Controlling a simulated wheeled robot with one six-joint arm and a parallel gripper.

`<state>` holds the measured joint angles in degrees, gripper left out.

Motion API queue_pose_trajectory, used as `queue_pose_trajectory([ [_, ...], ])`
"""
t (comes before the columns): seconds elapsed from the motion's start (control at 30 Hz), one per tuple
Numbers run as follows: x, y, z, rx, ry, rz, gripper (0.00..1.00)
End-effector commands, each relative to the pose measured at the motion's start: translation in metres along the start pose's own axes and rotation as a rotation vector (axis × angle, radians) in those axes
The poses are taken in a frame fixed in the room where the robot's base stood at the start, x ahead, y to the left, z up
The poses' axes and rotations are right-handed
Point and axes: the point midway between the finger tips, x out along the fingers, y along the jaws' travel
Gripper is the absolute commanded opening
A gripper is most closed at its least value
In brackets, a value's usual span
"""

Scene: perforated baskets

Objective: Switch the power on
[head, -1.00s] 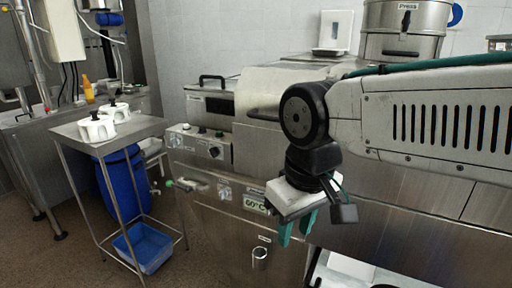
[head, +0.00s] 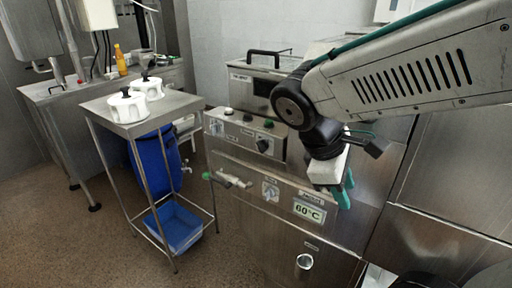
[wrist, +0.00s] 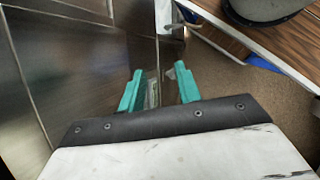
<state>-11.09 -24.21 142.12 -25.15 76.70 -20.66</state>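The stainless machine has a control panel (head: 245,136) with a dark rotary knob (head: 263,145), a green button (head: 268,123) and a pale button (head: 228,111). I cannot tell which of these is the power control. A 60°C label (head: 309,211) is on the front below. My gripper (head: 344,190) hangs in front of the machine, right of the panel and lower than it, pointing down. In the wrist view, its two teal fingers (wrist: 160,88) are apart with nothing held between them. The panel does not show in the wrist view.
A steel side table (head: 142,108) with two white lidded pots stands left of the machine. A handle (head: 232,180) sticks out below the panel. The brown floor in front is clear.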

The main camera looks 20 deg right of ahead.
Motion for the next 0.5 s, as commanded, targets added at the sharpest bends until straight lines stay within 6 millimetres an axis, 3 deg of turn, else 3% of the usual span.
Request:
queue_pose_trajectory([
  [0.27, -0.007, 0.051, -0.070, -0.730, -0.436, 0.309, 0.34],
  [0.5, -0.028, 0.064, -0.167, -1.271, -0.856, 0.557, 0.34],
])
